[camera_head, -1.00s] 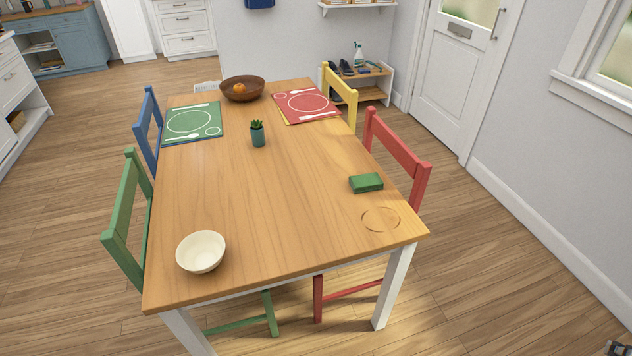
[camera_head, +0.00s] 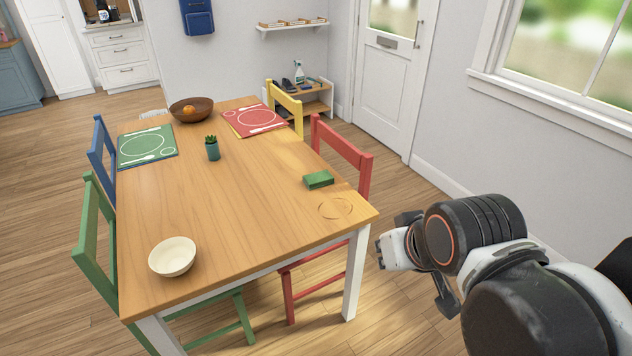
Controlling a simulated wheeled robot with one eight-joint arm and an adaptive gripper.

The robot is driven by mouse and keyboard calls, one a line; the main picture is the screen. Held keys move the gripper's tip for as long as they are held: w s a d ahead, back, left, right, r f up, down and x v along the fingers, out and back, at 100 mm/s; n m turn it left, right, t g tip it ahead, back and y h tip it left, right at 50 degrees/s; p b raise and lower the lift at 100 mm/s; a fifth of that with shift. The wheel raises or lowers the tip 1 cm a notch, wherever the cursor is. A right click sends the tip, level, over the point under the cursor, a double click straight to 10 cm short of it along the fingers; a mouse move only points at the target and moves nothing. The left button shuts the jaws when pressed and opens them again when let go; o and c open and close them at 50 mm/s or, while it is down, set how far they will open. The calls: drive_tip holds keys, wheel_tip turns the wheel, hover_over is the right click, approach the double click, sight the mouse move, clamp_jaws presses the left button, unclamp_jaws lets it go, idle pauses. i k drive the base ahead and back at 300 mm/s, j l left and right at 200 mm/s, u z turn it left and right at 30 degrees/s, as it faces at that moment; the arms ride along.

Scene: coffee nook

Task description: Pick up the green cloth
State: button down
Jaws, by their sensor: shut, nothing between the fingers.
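The green cloth (camera_head: 318,180) is a small folded block lying flat on the wooden table (camera_head: 235,215), near its right edge beside the red chair. My gripper (camera_head: 384,252) is at the right of the picture, beyond the table's right front corner. It is shut and empty, apart from the cloth and to its lower right. My own arm hides part of the gripper.
A cream bowl (camera_head: 173,256) stands at the table's front left. A potted plant (camera_head: 212,149), green placemat (camera_head: 147,147), red placemat (camera_head: 254,121) and brown bowl (camera_head: 190,110) are farther back. The red chair (camera_head: 342,150) stands close behind the cloth. The table's middle is clear.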

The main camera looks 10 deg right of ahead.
sight(323, 178)
drive_tip(key=z, duration=0.45)
drive_tip(key=i+j+z, duration=0.4)
drive_tip(key=j, duration=0.25)
drive_tip(key=i+j+z, duration=0.2)
drive_tip(key=j+z, duration=0.2)
drive_tip(key=j, duration=0.25)
drive_tip(key=i+j, duration=0.1)
drive_tip(key=j, duration=0.55)
drive_tip(key=i+j, duration=0.15)
drive_tip(key=j, duration=0.15)
